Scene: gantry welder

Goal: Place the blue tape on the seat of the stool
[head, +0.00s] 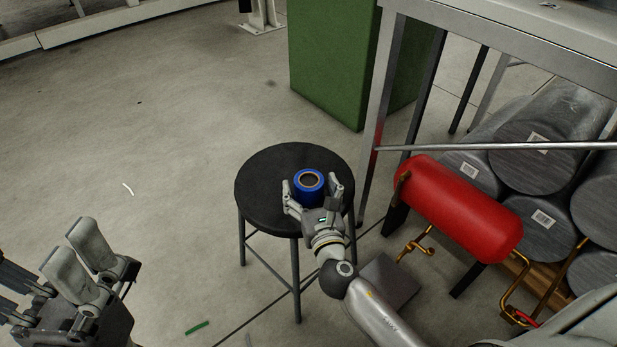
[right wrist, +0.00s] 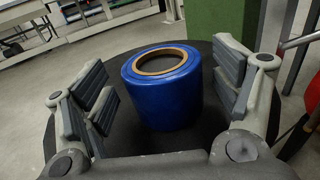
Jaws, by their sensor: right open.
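The blue tape (head: 309,187) is a roll with a brown core. It stands upright on the black round seat of the stool (head: 262,180), toward the seat's right side. In the right wrist view the tape (right wrist: 163,95) sits between the fingers, with gaps on both sides. My right gripper (head: 312,188) is open around the tape, and in its wrist view the gripper (right wrist: 165,95) touches it with neither finger. My left gripper (head: 88,262) is at the lower left, apart from the stool, its fingers spread and empty.
A green block (head: 330,60) stands behind the stool. A metal table (head: 500,40) is at the right, with a red tank (head: 458,208) and grey cylinders (head: 540,150) below it. The floor left of the stool is mostly clear.

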